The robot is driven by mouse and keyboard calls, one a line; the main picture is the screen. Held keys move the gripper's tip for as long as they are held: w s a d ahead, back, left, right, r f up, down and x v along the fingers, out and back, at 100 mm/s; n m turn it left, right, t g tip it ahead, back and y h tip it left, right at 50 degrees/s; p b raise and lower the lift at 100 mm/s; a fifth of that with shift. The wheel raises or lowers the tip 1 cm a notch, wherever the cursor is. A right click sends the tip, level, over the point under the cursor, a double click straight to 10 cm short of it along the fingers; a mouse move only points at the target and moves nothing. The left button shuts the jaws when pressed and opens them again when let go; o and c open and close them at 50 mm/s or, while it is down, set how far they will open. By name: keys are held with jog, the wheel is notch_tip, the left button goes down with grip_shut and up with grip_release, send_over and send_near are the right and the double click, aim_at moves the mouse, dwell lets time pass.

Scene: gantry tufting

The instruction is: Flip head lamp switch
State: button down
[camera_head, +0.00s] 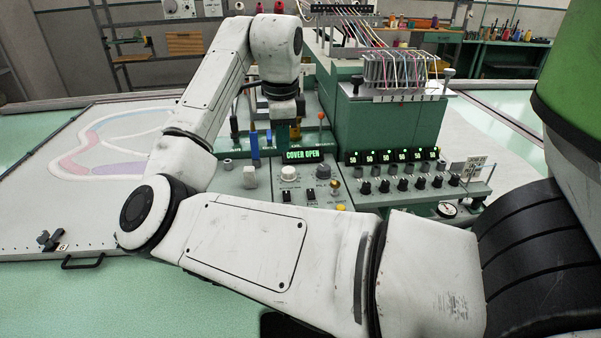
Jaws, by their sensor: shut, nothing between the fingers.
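My gripper (284,108) points down at the end of my arm, above the back of the green machine's control panel (266,198). It looks shut and empty; its fingertips are small and dark here. Two small black switches sit side by side low on the panel, a left one (286,196) and a right one (311,196). Their labels are too small to read, so I cannot tell which is the head lamp switch or how either is set. My gripper is apart from both, behind and above them. My forearm passes in front of the panel's lower edge.
A display (302,156) reads "COVER OPEN". A white knob (288,172), a grey knob (323,171) and a yellow button (340,207) crowd the switches. Blue-handled tools (254,146) and a red-topped lever (321,118) stand behind. The threaded tufting head (400,75) rises at right.

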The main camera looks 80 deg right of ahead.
jog(key=shift+s+d+r, duration=0.1)
jog(key=shift+d, duration=0.1)
jog(key=shift+d, duration=0.1)
jog(key=p, duration=0.2)
send_near(285, 192)
jog(key=f, duration=0.4)
jog(key=d+f, duration=0.1)
jog(key=f, duration=0.1)
jog(key=shift+f, duration=0.4)
